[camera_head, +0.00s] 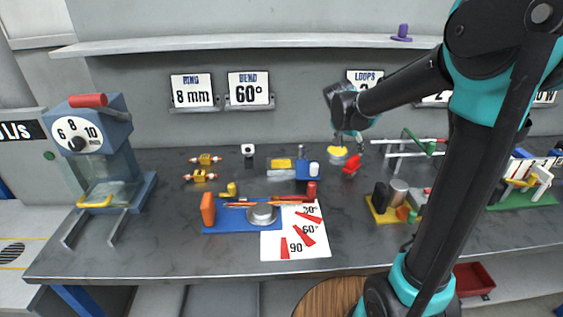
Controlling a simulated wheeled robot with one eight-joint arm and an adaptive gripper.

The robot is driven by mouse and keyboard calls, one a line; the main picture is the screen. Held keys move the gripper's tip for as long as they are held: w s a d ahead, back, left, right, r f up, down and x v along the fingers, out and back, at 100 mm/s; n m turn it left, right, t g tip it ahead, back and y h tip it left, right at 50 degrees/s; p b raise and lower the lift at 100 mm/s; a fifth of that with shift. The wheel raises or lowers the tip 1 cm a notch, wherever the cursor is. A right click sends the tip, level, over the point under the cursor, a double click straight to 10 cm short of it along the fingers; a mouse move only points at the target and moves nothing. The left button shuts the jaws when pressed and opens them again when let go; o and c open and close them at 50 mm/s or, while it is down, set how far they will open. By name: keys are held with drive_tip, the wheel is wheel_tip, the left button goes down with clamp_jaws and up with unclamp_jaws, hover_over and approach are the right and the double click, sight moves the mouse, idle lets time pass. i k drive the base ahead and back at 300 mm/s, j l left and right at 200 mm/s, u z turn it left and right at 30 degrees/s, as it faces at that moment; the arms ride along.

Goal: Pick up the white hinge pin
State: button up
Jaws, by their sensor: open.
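My gripper (349,141) points down over the back of the workbench, right of its middle. It is open, its fingers small in view, with nothing visible between them. A small white upright piece (314,170) stands at a blue block (306,174), left of and below my gripper; it may be the white hinge pin, but it is too small to be sure. A round grey-white part with a yellow top (338,155) is just under my gripper, and a red piece (352,167) is beside it. I cannot tell whether the fingers touch either.
A blue bending jig (235,217) and a white angle sheet (290,245) lie at the front of the bench (140,262). A blue dial machine (92,140) stands left. A wire rack (398,158) and yellow-based fixture (381,211) are right. The front-left bench is clear.

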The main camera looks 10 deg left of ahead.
sight(248, 150)
drive_tip(key=j+u, duration=0.2)
drive_tip(key=u, duration=0.2)
drive_tip(key=i+j+u, duration=0.1)
drive_tip(key=u, duration=0.25)
drive_tip(key=j, duration=0.1)
